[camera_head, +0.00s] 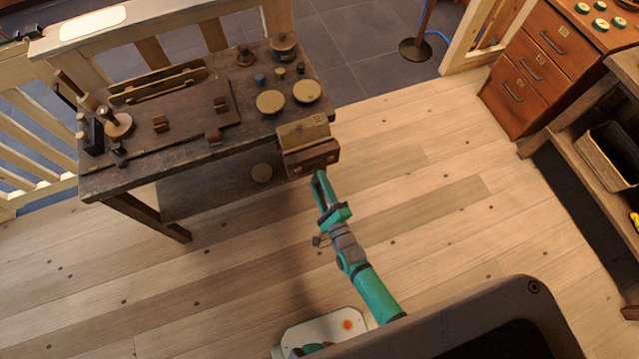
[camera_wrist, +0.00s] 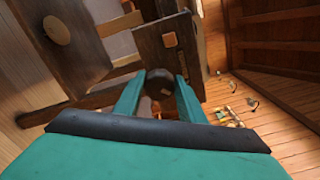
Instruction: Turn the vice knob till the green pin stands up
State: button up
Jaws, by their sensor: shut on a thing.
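The vice (camera_head: 312,158) is a wooden block with a brass-coloured top at the bench's front right corner. Its wooden front face (camera_wrist: 185,62) also shows in the wrist view, with a small orange square on it. The vice knob (camera_wrist: 158,83) is dark and round, in front of that face. My gripper (camera_wrist: 159,92) is shut on the knob, one teal finger on each side. In the head view my gripper (camera_head: 319,176) reaches the vice front from below and hides the knob. I cannot make out a green pin in either view.
The dark workbench (camera_head: 190,160) carries brass discs (camera_head: 270,102), small knobs and a spindle fixture. A drawer cabinet (camera_head: 545,70) stands at the right. The plank floor (camera_head: 440,200) between is clear.

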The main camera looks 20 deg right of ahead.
jog(key=shift+s+d+f, duration=0.1)
jog(key=shift+s+f, duration=0.05)
jog(key=shift+f, duration=0.05)
dwell(0.4)
jog(key=o, duration=1)
jog(key=shift+r+m, duration=0.1)
jog(key=shift+m, duration=0.2)
jog(key=shift+o, duration=0.2)
jog(key=s, duration=1)
jog(key=shift+s, duration=0.35)
jog(key=shift+d, duration=0.1)
